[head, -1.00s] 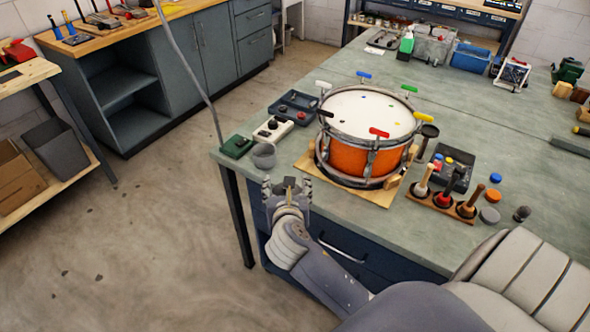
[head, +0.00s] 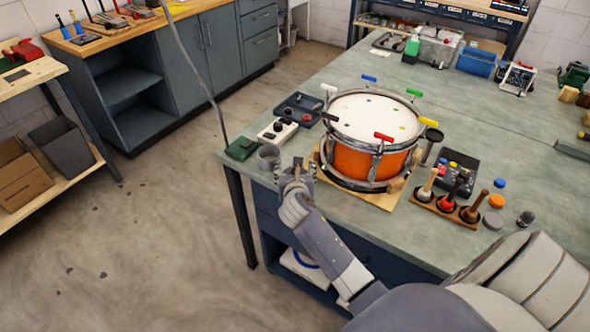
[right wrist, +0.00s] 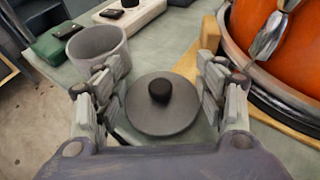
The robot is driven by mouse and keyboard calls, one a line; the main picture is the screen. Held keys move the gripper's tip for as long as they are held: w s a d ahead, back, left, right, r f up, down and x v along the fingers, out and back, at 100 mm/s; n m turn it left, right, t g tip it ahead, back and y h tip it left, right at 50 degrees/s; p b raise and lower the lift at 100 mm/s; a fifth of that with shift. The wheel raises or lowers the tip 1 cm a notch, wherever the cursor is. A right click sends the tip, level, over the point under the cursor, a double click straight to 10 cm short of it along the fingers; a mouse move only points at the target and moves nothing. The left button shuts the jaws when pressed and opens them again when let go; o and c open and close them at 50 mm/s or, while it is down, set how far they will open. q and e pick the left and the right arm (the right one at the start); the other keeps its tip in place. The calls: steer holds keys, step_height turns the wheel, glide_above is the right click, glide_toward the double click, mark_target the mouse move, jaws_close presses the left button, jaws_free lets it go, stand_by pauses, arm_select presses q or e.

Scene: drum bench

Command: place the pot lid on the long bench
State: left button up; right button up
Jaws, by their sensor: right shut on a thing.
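The pot lid (right wrist: 163,108) is a dark grey disc with a black knob, seen in the right wrist view. My right gripper (right wrist: 160,92) is shut on it, with a finger at either side of the disc. In the head view my right gripper (head: 298,172) is at the near left edge of the green-topped bench (head: 470,120); I cannot make out the lid there. A grey pot (head: 268,157) stands just left of the gripper, and also shows in the right wrist view (right wrist: 98,52). A long wood-topped bench (head: 135,27) stands at the back left. My left gripper is out of view.
An orange drum (head: 368,160) on a wooden board stands right of my gripper. A green box (head: 241,149), a white box (head: 277,131) and a dark tray (head: 299,108) lie behind the pot. A rack of wooden-handled tools (head: 444,207) is further right. Open floor lies left.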

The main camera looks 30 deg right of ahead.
steer(key=shift+f, duration=0.15)
steer(key=shift+s+f, duration=0.15)
steer(key=shift+f, duration=0.25)
steer(key=o, duration=0.9)
steer(key=shift+f, duration=0.2)
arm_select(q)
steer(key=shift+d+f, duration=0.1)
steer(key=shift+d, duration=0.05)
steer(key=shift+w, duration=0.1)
